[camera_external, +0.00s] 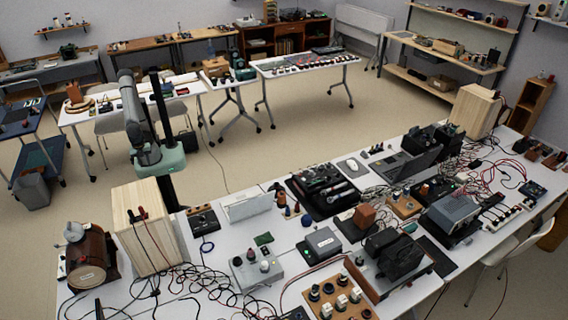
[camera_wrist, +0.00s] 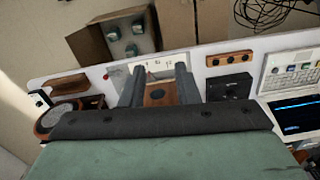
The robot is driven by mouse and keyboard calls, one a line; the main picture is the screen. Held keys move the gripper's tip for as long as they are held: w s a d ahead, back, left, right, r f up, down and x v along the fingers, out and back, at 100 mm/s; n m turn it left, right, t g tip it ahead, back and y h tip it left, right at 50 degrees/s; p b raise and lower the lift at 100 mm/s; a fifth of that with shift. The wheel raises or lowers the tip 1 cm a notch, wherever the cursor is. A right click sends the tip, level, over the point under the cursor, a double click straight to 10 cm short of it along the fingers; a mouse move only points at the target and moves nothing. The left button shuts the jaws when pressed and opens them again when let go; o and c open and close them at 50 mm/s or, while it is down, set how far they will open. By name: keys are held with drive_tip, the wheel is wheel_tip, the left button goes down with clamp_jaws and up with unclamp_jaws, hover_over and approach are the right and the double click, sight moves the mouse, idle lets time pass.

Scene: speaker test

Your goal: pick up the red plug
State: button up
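A small red plug (camera_external: 143,212) shows beside a black plug (camera_external: 131,216) on top of the pale wooden speaker (camera_external: 152,245) at the front left in the external view. In the wrist view a tiny red spot (camera_wrist: 106,75) lies left of my fingers; I cannot tell whether it is a plug. My gripper (camera_wrist: 161,72) is open, with its two grey fingers apart. Between them shows a brown block with a dark round spot (camera_wrist: 158,94), apparently below and not held. In the external view my arm stands behind the speaker, and its fingertips cannot be made out.
The white table is crowded with cables, a grey control box (camera_external: 257,270), a black tray of tools (camera_external: 322,190) and a brown cylindrical device (camera_external: 91,262). A second wooden speaker (camera_external: 474,112) stands at the far right. In the wrist view an open cardboard box (camera_wrist: 92,48) lies beyond the table edge.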

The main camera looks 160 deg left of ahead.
drive_tip(key=w+d+r+p, duration=0.1)
drive_tip(key=w+r+p, duration=0.3)
drive_tip(key=r, duration=0.3)
drive_tip(key=w+a+r+m+t, duration=0.1)
drive_tip(key=w+r, duration=0.5)
drive_tip(key=w, duration=0.7)
drive_tip(key=w+r+m+t, duration=0.1)
drive_tip(key=w+r, duration=0.5)
drive_tip(key=w, duration=0.7)
drive_tip(key=w+a+r+m+t, duration=0.1)
drive_tip(key=w+r, duration=0.6)
drive_tip(key=w, duration=0.6)
drive_tip(key=b, duration=0.2)
hover_over(140, 206)
drive_tip(key=s, duration=0.1)
drive_tip(key=shift+h, duration=0.4)
drive_tip(key=f, duration=1)
drive_tip(key=shift+s+a+f, duration=0.15)
drive_tip(key=shift+a+f, duration=0.05)
drive_tip(key=shift+f, duration=0.05)
drive_tip(key=shift+p+x, duration=1.05)
drive_tip(key=shift+x, duration=2.05)
clamp_jaws()
